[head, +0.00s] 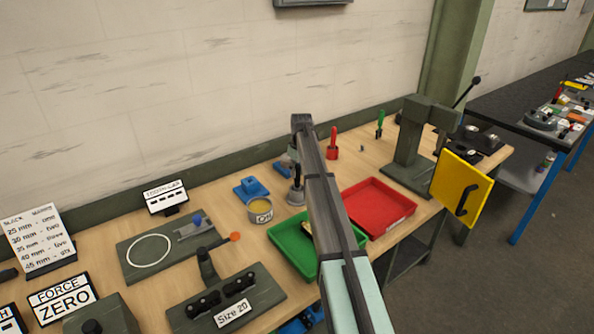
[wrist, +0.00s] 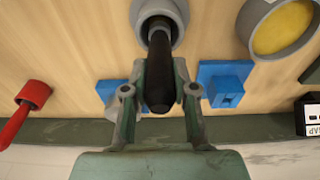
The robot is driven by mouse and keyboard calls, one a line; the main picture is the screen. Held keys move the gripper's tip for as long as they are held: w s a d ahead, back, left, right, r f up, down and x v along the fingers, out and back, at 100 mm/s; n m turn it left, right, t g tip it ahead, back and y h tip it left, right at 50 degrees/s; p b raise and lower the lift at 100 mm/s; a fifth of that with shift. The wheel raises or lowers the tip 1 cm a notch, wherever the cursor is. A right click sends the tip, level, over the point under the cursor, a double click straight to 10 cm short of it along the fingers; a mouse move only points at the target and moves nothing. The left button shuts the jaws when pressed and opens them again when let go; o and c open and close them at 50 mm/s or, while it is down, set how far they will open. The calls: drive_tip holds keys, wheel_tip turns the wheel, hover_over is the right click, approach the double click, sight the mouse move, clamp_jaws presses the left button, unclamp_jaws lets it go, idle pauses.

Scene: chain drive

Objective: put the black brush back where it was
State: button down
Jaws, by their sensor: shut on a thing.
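The black brush (wrist: 159,75) shows in the wrist view as a dark handle between my gripper's fingers. My gripper (wrist: 159,90) is shut on it. The far end of the brush lines up with the opening of a round grey holder (wrist: 178,12); I cannot tell how deep it sits inside. In the head view the grey holder (head: 296,197) stands on the bench behind the oil tin, close to my arm. My arm hides most of the gripper and the brush there.
The oil tin (head: 262,211) and a blue block (head: 250,188) stand close to the holder. A green tray (head: 283,242) and a red tray (head: 404,201) lie in front. A red-handled tool (wrist: 30,97) is at the left of the wrist view. A grey press (head: 408,150) stands at right.

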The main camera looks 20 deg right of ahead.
drive_tip(key=shift+f, duration=0.2)
drive_tip(key=c, duration=0.9)
unclamp_jaws()
drive_tip(key=shift+r, duration=0.1)
drive_tip(key=r+b, duration=0.1)
drive_tip(key=r, duration=0.3)
drive_tip(key=s+r+b, duration=0.1)
drive_tip(key=r, duration=0.3)
drive_tip(key=r+b, duration=0.1)
drive_tip(key=r, duration=0.3)
drive_tip(key=shift+s+d+r, duration=0.1)
drive_tip(key=shift+s+d, duration=0.1)
